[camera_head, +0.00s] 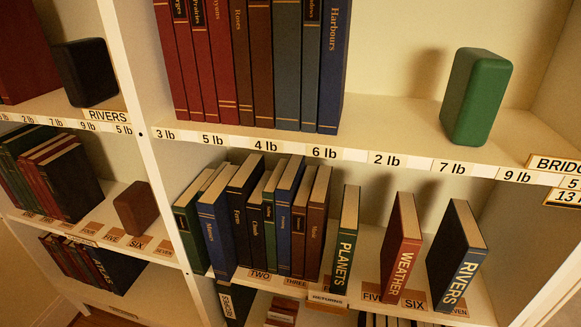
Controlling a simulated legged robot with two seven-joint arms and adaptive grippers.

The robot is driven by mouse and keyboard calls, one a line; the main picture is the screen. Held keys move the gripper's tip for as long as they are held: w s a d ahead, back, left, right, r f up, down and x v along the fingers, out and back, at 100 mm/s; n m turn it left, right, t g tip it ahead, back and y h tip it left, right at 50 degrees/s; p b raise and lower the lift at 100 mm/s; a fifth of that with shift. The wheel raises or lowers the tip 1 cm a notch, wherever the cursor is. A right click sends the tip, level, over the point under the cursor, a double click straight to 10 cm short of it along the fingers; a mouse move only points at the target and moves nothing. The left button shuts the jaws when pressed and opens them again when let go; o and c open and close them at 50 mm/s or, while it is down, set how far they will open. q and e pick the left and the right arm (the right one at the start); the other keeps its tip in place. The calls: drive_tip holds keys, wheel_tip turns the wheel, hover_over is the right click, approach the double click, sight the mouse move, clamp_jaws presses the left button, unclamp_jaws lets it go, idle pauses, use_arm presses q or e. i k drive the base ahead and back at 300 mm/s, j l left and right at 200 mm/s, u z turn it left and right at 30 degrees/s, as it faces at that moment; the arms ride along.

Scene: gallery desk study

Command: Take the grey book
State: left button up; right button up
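No book is plainly grey. The closest in colour is a slate grey-blue book (286,65) in the upper shelf row, with a similar bluish one (311,65) beside it. They stand upright between brown books and a blue book marked Harbours (334,65). On the shelf below, a dark book marked RIVERS (456,255) stands apart at the right, near a red WEATHER book (401,245) and a dark green PLANETS book (346,235). Neither of my grippers is in view.
A green block (476,97) stands on the upper shelf, with free room between it and the books. A white upright (150,160) divides the bays. The left bay holds more books, a black block (86,72) and a brown block (136,208). Labels line the shelf edges.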

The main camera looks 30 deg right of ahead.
sight(459, 248)
drive_tip(key=i+j+z, duration=0.2)
drive_tip(key=i+z, duration=0.25)
drive_tip(key=i+j+z, duration=0.3)
drive_tip(key=z, duration=0.15)
